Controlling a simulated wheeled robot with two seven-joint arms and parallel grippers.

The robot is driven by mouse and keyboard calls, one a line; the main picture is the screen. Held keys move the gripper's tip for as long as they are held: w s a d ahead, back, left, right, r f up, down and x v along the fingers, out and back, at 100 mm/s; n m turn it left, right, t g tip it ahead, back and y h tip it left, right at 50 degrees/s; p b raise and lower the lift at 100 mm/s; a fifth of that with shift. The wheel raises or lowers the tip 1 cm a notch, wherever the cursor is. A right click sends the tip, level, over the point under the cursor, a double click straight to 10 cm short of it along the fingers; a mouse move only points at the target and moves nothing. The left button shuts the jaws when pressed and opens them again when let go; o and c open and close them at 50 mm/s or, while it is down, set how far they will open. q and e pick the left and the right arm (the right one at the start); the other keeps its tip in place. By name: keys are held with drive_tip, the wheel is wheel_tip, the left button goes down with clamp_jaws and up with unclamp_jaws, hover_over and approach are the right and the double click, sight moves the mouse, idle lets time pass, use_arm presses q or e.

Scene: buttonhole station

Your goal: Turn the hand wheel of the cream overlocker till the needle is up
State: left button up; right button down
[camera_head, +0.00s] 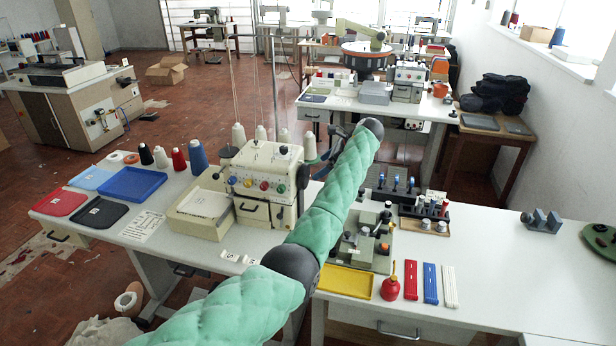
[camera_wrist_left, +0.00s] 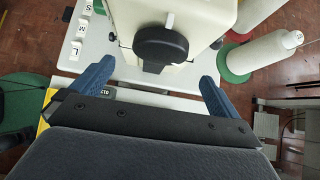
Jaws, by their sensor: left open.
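The cream overlocker (camera_head: 264,178) stands on the white table, with coloured dials on its front and thread cones behind it. My left gripper (camera_wrist_left: 158,74) is open, with one blue finger to each side of the wheel and the wheel a little ahead, between and beyond the fingertips. I see no contact. In the head view my left arm reaches past the overlocker's right side, and its gripper (camera_head: 323,158) is partly hidden. My right gripper is not in view.
A white thread cone (camera_wrist_left: 262,55) stands close to the right finger in the wrist view. Small letter cards (camera_wrist_left: 75,48) lie to the left. Right of my arm are a press fixture (camera_head: 362,245), a yellow tray (camera_head: 345,282) and a red oil bottle (camera_head: 390,288).

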sight(308, 175)
use_arm(q)
drive_tip(key=p+x, duration=0.2)
drive_tip(key=x, duration=0.4)
drive_tip(key=shift+a+f+p, duration=0.15)
drive_tip(key=shift+a+p, duration=0.1)
drive_tip(key=shift+p, duration=0.15)
drive_tip(key=shift+w+a+f, duration=0.15)
drive_tip(key=shift+a+f, duration=0.2)
drive_tip(key=shift+f, duration=0.05)
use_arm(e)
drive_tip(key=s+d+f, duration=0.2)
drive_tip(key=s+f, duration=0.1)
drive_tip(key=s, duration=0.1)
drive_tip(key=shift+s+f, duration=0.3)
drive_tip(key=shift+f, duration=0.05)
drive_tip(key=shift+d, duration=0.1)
use_arm(q)
drive_tip(key=c, duration=0.9)
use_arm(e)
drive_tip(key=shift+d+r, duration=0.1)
